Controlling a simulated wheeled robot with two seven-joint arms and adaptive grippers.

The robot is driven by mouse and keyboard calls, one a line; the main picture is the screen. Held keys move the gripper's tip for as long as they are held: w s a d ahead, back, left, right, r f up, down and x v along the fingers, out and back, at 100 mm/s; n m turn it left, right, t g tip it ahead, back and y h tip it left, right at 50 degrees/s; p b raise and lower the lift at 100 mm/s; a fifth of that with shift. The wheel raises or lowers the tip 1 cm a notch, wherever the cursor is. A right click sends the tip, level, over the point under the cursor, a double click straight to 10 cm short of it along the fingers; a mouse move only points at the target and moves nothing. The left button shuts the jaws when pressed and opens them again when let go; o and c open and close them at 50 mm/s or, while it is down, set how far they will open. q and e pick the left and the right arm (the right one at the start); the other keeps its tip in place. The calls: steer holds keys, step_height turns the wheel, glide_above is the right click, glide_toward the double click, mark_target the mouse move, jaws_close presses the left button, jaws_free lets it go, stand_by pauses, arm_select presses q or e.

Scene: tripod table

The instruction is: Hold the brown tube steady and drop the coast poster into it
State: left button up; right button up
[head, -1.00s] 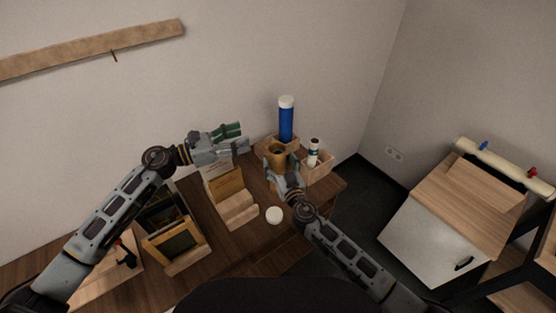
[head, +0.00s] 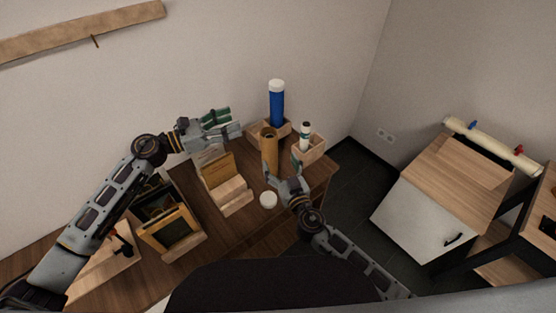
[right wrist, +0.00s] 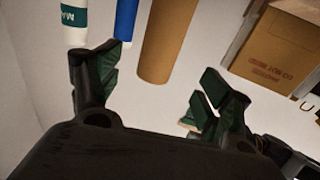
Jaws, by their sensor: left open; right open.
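The brown tube (head: 269,152) stands upright on the table, its open top facing up. It also shows in the right wrist view (right wrist: 168,40), beyond the gap between my fingers. My right gripper (head: 283,170) is open and empty in front of the tube, apart from it; its fingers show in the right wrist view (right wrist: 162,80). My left gripper (head: 232,122) is open and empty, raised left of the tube, over the back of the table. I cannot make out which thing is the coast poster.
A blue tube with a white cap (head: 277,105) and a white, dark-banded roll (head: 305,138) stand in wooden holders behind the brown tube. A round white lid (head: 268,200) lies in front. A wooden stand with a brown envelope (head: 219,170) and framed pictures (head: 172,230) are left.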

steer(key=shift+s+d, duration=0.15)
steer(key=shift+s, duration=0.35)
stand_by(0.5)
